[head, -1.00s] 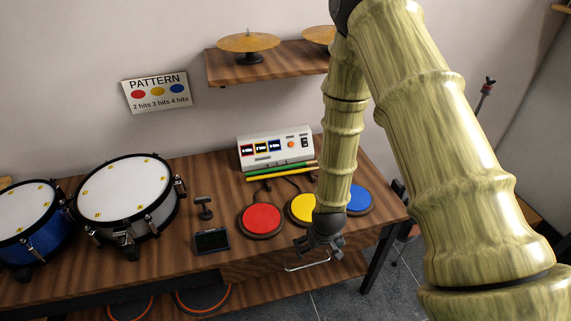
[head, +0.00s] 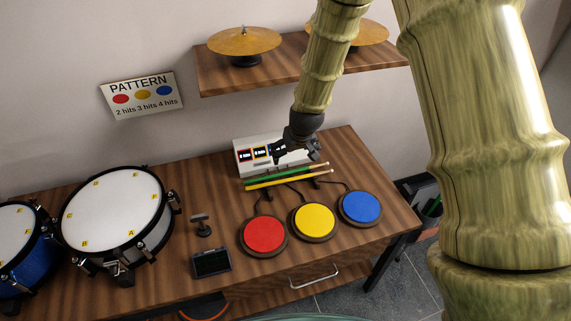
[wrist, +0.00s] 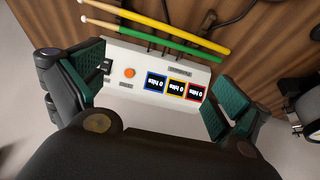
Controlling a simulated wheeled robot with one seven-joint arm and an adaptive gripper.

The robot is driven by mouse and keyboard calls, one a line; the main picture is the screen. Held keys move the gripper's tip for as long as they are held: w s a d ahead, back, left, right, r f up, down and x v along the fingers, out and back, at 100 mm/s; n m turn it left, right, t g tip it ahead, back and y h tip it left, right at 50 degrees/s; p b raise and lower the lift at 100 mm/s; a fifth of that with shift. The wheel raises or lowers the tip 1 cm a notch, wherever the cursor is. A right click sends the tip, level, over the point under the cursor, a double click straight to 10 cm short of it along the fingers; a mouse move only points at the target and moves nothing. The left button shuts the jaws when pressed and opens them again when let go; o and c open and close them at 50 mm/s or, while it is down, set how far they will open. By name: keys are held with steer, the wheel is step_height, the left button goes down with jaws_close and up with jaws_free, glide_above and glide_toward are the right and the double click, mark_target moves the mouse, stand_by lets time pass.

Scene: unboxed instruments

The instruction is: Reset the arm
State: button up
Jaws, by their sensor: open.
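My gripper (head: 298,156) hangs in front of the white control box (head: 243,158) at the back of the wooden table, open and empty in the head view. In the wrist view its green-padded fingers (wrist: 152,88) are spread wide, with the control box (wrist: 128,54) between and beyond them. The box has an orange button (wrist: 129,73) and several small displays, seen upside down, which appear to read "0 hits". In the head view my gripper hides the box's right part. The red pad (head: 264,234), yellow pad (head: 314,220) and blue pad (head: 361,207) lie uncovered in front.
A green drumstick (head: 270,177) and a yellow one (head: 285,182) lie before the box. A white drum (head: 115,210) and a blue drum (head: 15,240) stand left. A shelf (head: 225,82) with cymbals (head: 244,41) hangs above. A pattern sign (head: 141,94) is on the wall.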

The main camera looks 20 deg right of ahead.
steer(key=b+x, duration=0.6)
steer(key=x, duration=0.3)
steer(key=shift+w+d+f+b, duration=0.1)
steer(key=shift+w+f+b, duration=0.05)
steer(key=shift+f+b, duration=0.2)
steer(key=shift+r, duration=0.2)
stand_by(0.4)
steer(key=p+v, duration=0.6)
steer(key=v, duration=0.3)
steer(key=shift+s+r+p, duration=0.2)
steer(key=shift+r+p, duration=0.15)
steer(key=shift+p, duration=0.05)
